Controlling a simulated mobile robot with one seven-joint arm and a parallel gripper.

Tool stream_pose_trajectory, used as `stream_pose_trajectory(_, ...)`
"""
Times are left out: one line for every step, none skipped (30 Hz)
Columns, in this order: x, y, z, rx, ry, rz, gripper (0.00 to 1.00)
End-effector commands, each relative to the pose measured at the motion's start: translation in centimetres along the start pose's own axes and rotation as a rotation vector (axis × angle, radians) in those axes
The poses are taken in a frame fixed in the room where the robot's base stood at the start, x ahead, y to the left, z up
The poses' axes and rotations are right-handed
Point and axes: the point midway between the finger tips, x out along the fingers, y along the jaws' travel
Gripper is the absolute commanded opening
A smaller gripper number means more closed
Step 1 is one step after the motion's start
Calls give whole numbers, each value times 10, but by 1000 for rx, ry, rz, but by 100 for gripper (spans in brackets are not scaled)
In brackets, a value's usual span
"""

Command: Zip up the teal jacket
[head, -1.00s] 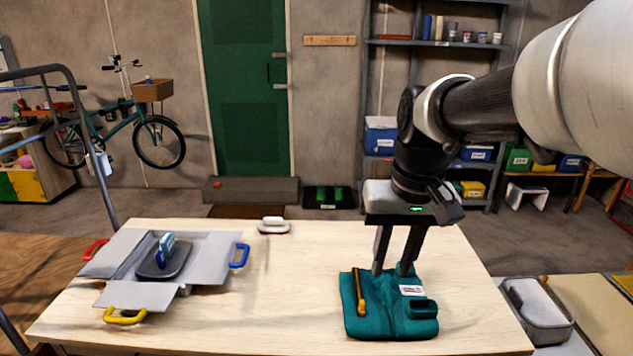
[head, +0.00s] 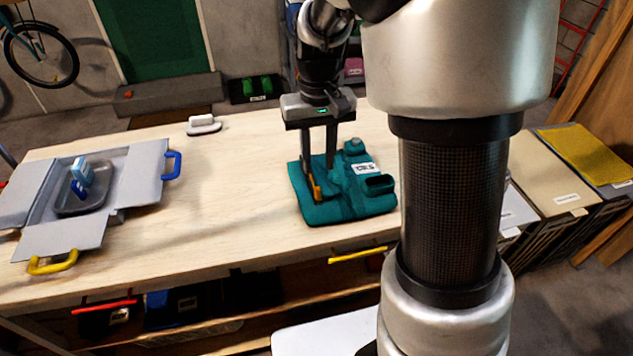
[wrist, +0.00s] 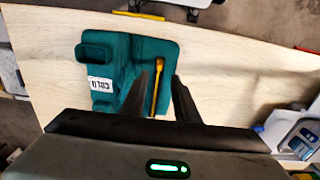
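The teal jacket (head: 340,205) lies folded on the wooden table, with a white label (head: 367,168) and a raised teal piece on its right. An orange zip pull strip (head: 316,190) lies along its left part. In the wrist view the strip (wrist: 158,66) shows between the two fingers. My gripper (head: 318,168) points down over the jacket, its fingers apart on either side of the strip. In the wrist view my gripper (wrist: 160,78) shows a gap around the strip. Whether the fingertips touch the cloth is not clear.
A grey open box (head: 125,185) with blue and yellow handles stands on the left of the table, holding a dark tray. A white-handled brush (head: 203,125) lies at the back. Bare tabletop (head: 235,185) lies between box and jacket.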

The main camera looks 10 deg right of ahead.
Motion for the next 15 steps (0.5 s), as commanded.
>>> stream_pose_trajectory(14,0,1,0,-4,1,28)
stream_pose_trajectory(20,0,1,1,-5,1,28)
stream_pose_trajectory(29,0,1,1,-4,1,28)
stream_pose_trajectory(35,0,1,2,-4,1,28)
stream_pose_trajectory(40,0,0,1,-3,0,28)
stream_pose_trajectory(48,0,1,1,-4,1,28)
stream_pose_trajectory(52,0,1,1,-4,1,28)
stream_pose_trajectory(57,0,1,1,-3,1,28)
stream_pose_trajectory(62,0,1,1,-2,1,28)
stream_pose_trajectory(65,0,0,1,-2,0,28)
stream_pose_trajectory(68,0,0,2,-2,0,28)
stream_pose_trajectory(72,0,0,2,-2,0,28)
stream_pose_trajectory(74,0,0,2,-1,0,28)
stream_pose_trajectory(75,0,0,2,0,0,28)
stream_pose_trajectory(77,0,0,1,1,0,28)
